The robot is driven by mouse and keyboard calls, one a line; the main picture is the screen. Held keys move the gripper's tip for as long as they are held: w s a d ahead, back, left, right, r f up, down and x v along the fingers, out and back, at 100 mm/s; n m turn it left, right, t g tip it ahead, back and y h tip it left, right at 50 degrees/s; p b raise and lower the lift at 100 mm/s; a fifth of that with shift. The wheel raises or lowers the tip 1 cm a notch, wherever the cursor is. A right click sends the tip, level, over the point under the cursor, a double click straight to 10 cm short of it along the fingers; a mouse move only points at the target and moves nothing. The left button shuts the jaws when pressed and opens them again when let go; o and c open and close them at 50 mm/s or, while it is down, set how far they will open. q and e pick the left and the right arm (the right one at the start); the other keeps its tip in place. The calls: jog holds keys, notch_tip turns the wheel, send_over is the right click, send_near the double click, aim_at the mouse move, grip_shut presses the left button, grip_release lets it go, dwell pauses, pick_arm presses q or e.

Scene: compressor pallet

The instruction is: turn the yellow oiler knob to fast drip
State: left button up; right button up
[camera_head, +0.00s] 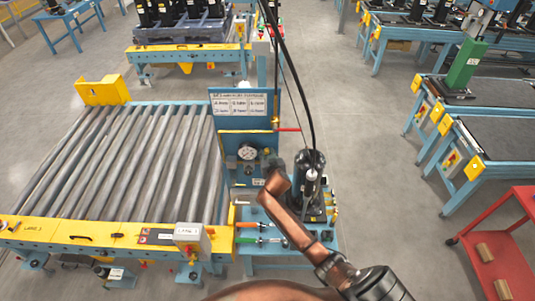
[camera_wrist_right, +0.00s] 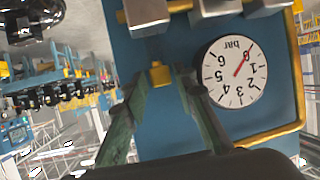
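The small yellow oiler knob (camera_wrist_right: 160,72) shows in the right wrist view on a blue panel, left of the round pressure gauge (camera_wrist_right: 235,71). My right gripper (camera_wrist_right: 161,82) is open, with its two greenish fingers on either side of the knob's line and a gap on both sides. I cannot tell how deep the tips reach around the knob. In the head view my right gripper (camera_head: 267,164) is at the blue panel just right of the gauge (camera_head: 247,152), and the knob is hidden there. My left gripper is not in view.
A roller conveyor (camera_head: 130,160) lies to the left. A black cylindrical unit (camera_head: 309,180) stands close right of my right gripper, with hanging hoses above. A sign board (camera_head: 240,103) is above the gauge. Screwdriver-like tools (camera_head: 255,239) lie below. A red cart (camera_head: 505,245) stands far right.

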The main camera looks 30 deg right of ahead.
jog(key=shift+c, duration=0.2)
grip_shut()
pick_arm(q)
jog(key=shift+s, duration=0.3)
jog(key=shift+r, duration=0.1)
pick_arm(e)
jog(key=y+p, duration=0.1)
jog(key=n+y+p, duration=0.1)
jog(key=n+p, duration=0.1)
jog(key=shift+s+d+r+t+y+p, duration=0.15)
jog(key=shift+d+r+t+y+p, duration=0.15)
jog(key=shift+d+y, duration=0.1)
jog(key=shift+d+f+n+y+p, duration=0.15)
jog(key=shift+n+y+p, duration=0.2)
jog(key=shift+n+y, duration=0.35)
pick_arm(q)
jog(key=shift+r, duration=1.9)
pick_arm(e)
jog(key=shift+d+f+n+y, duration=0.1)
jog(key=shift+n+y, duration=1.1)
jog(key=shift+y, duration=0.3)
